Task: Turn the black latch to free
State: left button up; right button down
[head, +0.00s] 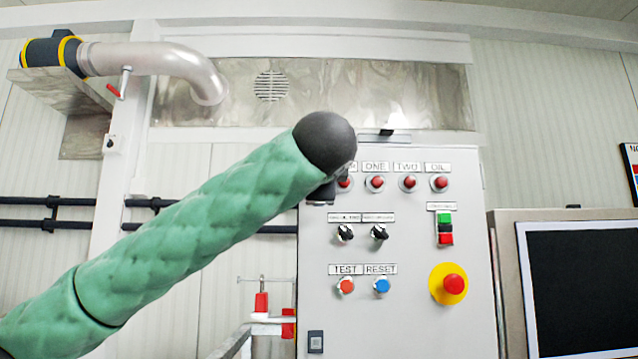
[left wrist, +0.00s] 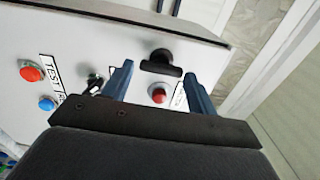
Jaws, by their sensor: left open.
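The black latch (left wrist: 161,63) shows in the left wrist view as a dark T-shaped handle near the left edge of the grey control panel. My left gripper (left wrist: 157,74) has two blue fingers apart, one on each side of the latch in the picture. No contact between them shows, and the depth gap is unclear. In the head view, my green-sleeved left arm reaches up to the panel's upper left, and its black rounded end hides the fingers. A small dark part under that end may be the latch or my gripper; I cannot tell.
The grey panel (head: 410,310) carries red lamps (head: 408,182), black selector knobs (head: 379,232), red and blue buttons (head: 381,286) and a red emergency stop (head: 453,284) on yellow. A red lamp (left wrist: 157,93) sits close to the latch. A monitor (head: 580,288) stands at the right.

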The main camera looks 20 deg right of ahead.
pick_arm(q)
jog(key=v, duration=0.7)
jog(key=shift+s, duration=0.2)
pick_arm(e)
jog(key=shift+f, duration=0.55)
jog(key=shift+w+r, duration=0.25)
